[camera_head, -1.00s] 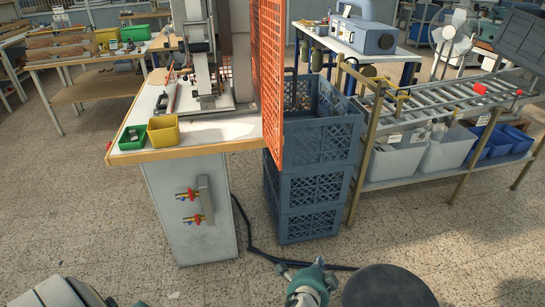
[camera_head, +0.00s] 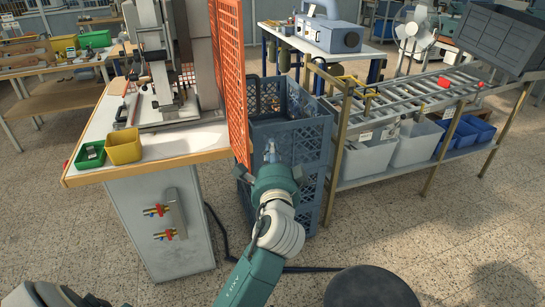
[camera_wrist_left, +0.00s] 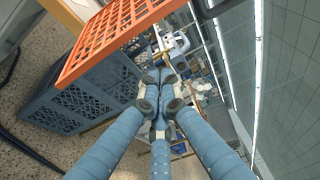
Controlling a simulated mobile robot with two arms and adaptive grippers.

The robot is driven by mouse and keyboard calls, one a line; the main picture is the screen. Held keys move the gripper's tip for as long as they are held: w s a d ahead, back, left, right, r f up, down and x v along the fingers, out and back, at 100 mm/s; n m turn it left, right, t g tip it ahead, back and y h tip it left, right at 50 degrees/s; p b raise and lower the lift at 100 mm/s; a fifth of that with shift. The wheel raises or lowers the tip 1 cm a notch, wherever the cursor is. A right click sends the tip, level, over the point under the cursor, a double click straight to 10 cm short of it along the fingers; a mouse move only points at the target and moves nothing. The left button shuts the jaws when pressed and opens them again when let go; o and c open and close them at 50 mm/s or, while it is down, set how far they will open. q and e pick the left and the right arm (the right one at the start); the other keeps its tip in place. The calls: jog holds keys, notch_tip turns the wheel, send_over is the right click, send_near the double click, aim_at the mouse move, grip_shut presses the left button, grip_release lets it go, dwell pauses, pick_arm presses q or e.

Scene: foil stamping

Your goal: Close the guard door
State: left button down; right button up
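The guard door (camera_head: 228,85) is an orange mesh panel, seen nearly edge-on at the right side of the stamping machine (camera_head: 160,60). It stands open, with the machine's front uncovered. In the left wrist view the door (camera_wrist_left: 115,40) runs across the upper left. My left gripper (camera_head: 270,150) is to the right of the door's lower end, in front of the stacked crates. In the wrist view its three fingers (camera_wrist_left: 163,98) meet at the tips with nothing visible between them. It appears apart from the door. My right gripper is not in view.
Blue-grey crates (camera_head: 300,140) are stacked right beside the door. Green (camera_head: 90,155) and yellow (camera_head: 123,146) bins sit on the machine's bench (camera_head: 190,143). A roller conveyor (camera_head: 420,95) stands to the right. A dark round stool top (camera_head: 371,287) is at the bottom.

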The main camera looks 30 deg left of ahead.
pick_arm(q)
jog(key=s+a+p, duration=0.1)
jog(key=s+a, duration=0.1)
jog(key=a, duration=0.1)
jog(key=shift+s, duration=0.15)
dwell(0.4)
